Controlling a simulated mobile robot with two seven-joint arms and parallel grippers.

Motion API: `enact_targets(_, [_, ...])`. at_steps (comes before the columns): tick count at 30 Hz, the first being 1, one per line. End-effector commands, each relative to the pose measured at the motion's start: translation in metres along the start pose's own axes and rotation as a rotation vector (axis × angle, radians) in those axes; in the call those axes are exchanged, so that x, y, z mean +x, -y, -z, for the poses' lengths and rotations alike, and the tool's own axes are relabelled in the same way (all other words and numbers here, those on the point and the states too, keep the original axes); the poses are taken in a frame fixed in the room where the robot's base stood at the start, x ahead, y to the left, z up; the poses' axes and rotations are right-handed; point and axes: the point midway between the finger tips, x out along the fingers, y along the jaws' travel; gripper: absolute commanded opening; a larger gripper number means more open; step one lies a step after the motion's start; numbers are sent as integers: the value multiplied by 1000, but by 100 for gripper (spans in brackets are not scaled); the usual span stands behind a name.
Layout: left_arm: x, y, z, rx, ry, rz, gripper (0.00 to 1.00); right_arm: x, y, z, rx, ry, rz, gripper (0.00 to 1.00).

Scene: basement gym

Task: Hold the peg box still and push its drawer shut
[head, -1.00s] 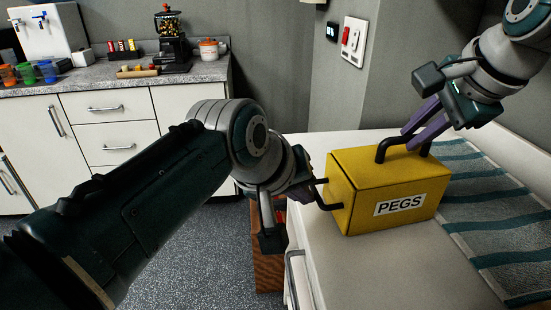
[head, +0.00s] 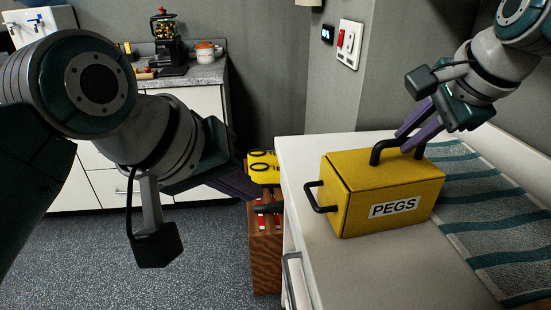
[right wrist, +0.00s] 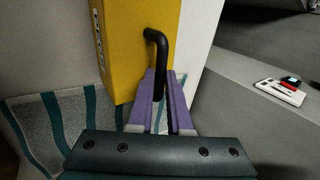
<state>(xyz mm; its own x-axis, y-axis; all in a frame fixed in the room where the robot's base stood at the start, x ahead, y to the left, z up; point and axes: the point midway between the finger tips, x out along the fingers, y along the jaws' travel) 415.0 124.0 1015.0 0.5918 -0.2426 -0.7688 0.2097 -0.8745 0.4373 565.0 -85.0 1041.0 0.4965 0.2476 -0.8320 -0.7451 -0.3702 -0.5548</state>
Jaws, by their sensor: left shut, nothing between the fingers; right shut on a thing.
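The yellow peg box (head: 385,187), labelled PEGS, stands upright on the white counter. Its drawer front (head: 331,210) with a black pull handle (head: 314,196) faces left. I see no clear gap between the drawer front and the box. My right gripper (head: 410,143) is shut on the black top handle (head: 383,149) of the box. The right wrist view also shows the purple fingers (right wrist: 160,98) around this handle (right wrist: 161,62). My left gripper (head: 254,194) is shut and empty, left of the box and apart from the drawer handle.
The white counter (head: 300,155) carries a striped teal towel (head: 480,220) under and right of the box. A wooden crate (head: 265,265) and a yellow item with black rings (head: 264,168) stand beyond the counter's left edge. The counter in front of the box is clear.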

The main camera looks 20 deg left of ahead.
Motion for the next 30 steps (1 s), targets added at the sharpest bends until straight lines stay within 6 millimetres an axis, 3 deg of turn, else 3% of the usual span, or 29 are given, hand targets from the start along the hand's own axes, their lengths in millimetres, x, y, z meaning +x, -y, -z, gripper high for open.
enact_targets(11, [-8,0,0,0,1,1,0,0,1,1,0,-1,2,0])
enact_targets(12, [-8,0,0,0,1,1,0,0,1,1,0,-1,2,18])
enact_targets(21, [-8,0,0,0,0,0,0,0,1,0,0,-1,1,51])
enact_targets(30, [-10,-1,1,0,0,0,0,-2,1,0,0,-1,1,52])
